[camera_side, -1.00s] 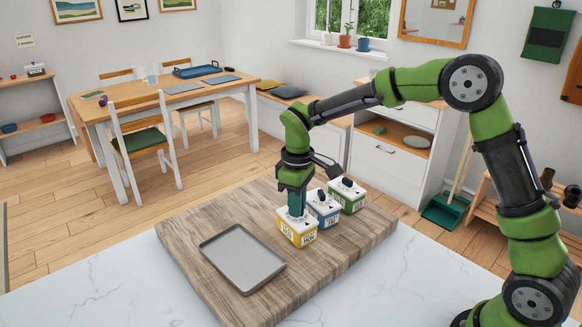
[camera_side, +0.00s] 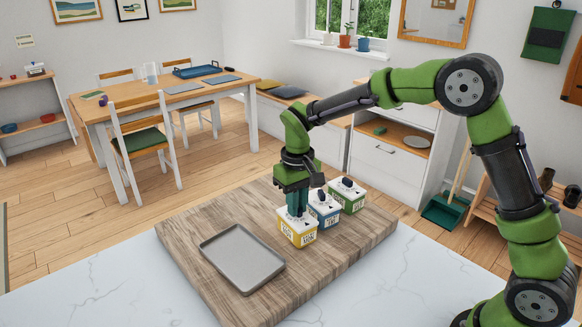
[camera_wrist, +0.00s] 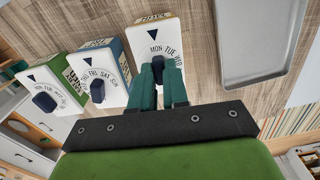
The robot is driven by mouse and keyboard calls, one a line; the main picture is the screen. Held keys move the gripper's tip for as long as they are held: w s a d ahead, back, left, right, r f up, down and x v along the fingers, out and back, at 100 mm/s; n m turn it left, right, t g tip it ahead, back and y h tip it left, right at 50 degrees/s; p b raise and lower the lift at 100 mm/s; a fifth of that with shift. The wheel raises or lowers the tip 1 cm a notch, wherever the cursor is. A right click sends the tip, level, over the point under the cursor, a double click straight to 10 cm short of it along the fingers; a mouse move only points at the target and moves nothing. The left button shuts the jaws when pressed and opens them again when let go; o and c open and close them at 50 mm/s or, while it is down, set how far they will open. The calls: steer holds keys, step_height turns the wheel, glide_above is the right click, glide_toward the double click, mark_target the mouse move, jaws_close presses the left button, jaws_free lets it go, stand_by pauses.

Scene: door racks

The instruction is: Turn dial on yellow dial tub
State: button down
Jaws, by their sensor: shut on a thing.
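The yellow dial tub (camera_side: 298,238) stands on the wooden board, nearest the grey tray in the row of tubs. In the wrist view its white lid (camera_wrist: 153,36) shows a black triangle and the day letters MON, TUE, WED. My gripper (camera_side: 297,211) points down over this lid. The wrist view shows my gripper (camera_wrist: 160,78) shut on the dark dial knob (camera_wrist: 158,64), with a finger on each side. The fingers hide part of the knob and the lower part of the lid.
A blue tub (camera_side: 324,213) and a green tub (camera_side: 348,197) with dark knobs stand in a row close behind the yellow tub. A grey tray (camera_side: 243,260) lies beside it on the wooden board (camera_side: 200,225). The board's left part is clear.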

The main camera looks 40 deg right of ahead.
stand_by(0.3)
steer(key=c, duration=1.1)
jaws_free()
step_height(320, 180, up, 17)
steer(key=s+d+f+m+t, duration=0.1)
steer(key=s+t, duration=0.1)
steer(key=s, duration=0.5)
steer(key=s+f+t+y, duration=0.1)
steer(key=s+t, duration=0.1)
steer(key=s, duration=0.6)
steer(key=s+d+f+m+t+y, duration=0.1)
steer(key=s+t, duration=0.2)
steer(key=s, duration=0.4)
steer(key=shift+s+d+f+m, duration=0.2)
steer(key=shift+d+f+m, duration=0.1)
steer(key=shift+d, duration=0.05)
